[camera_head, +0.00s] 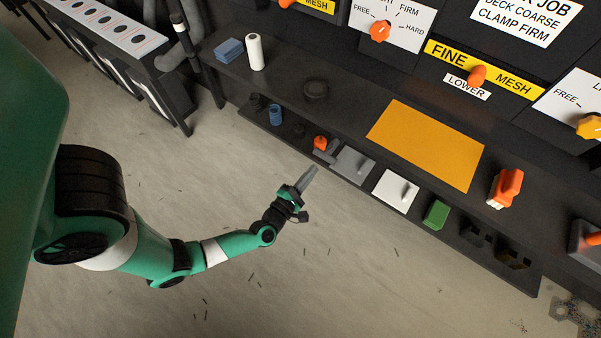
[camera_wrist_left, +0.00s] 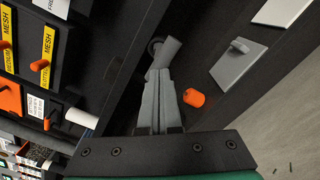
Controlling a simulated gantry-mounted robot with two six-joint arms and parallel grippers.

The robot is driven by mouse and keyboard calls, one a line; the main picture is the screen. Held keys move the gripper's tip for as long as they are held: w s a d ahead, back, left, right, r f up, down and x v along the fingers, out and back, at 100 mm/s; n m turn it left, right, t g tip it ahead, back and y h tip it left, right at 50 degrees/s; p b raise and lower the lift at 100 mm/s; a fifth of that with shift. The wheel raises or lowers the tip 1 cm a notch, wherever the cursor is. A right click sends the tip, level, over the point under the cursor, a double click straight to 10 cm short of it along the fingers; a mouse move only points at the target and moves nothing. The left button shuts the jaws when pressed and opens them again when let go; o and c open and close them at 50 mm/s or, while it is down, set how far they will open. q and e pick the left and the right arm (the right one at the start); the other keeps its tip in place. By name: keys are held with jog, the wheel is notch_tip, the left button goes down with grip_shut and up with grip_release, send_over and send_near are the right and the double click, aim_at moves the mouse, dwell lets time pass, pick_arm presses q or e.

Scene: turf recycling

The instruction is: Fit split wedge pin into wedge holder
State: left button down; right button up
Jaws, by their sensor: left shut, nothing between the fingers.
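My left gripper (camera_head: 311,172) is shut and empty, its long grey fingers pointing at the lower shelf. In the left wrist view its fingers (camera_wrist_left: 160,105) lie together. Just beyond their tips is a grey angled piece (camera_wrist_left: 167,50), perhaps the split wedge pin; I cannot tell whether they touch. In the head view a small grey piece (camera_head: 325,157) lies beside an orange knob-like part (camera_head: 320,143); this orange part also shows in the left wrist view (camera_wrist_left: 194,98). I cannot tell for sure which part is the wedge holder. My right gripper is out of view.
The lower shelf also holds a grey plate with a handle (camera_head: 353,165), a white plate (camera_head: 396,191), a green block (camera_head: 436,214) and a blue cylinder (camera_head: 276,115). The upper shelf carries an orange-yellow mat (camera_head: 425,145) and an orange-handled brush (camera_head: 505,187). Open floor lies in front.

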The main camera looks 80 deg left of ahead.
pick_arm(q)
jog(key=p+v, duration=0.2)
jog(key=v, duration=0.9)
jog(key=shift+p, duration=0.35)
jog(key=shift+a, duration=0.15)
